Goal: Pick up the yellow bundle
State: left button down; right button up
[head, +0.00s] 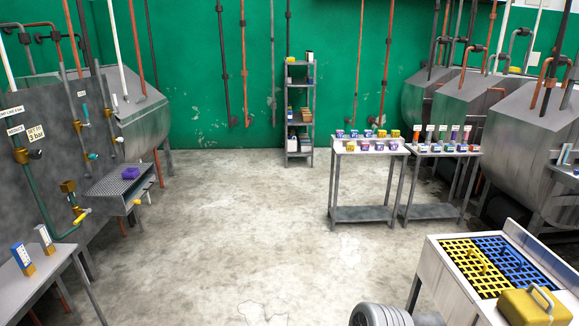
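Small purple and yellow bundles stand in two rows on a light-topped table (370,150) right of the middle. A yellow bundle (350,148) is at the left end of the front row, and another yellow one (395,134) is at the right end of the back row. They are small in this view, so their details are hard to tell. Neither of my grippers is in view.
A second table (440,151) with bottles adjoins on the right. A white bench with yellow and blue grids (475,262) and a yellow case (535,307) is at lower right. Steel tanks (530,130) line the right. The middle floor (250,220) is clear.

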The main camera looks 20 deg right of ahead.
aim_at(534, 305)
jog(key=z, duration=0.5)
jog(key=i, duration=1.6)
jog(key=z, duration=2.25)
jog(key=i, duration=1.15)
jog(key=z, duration=0.75)
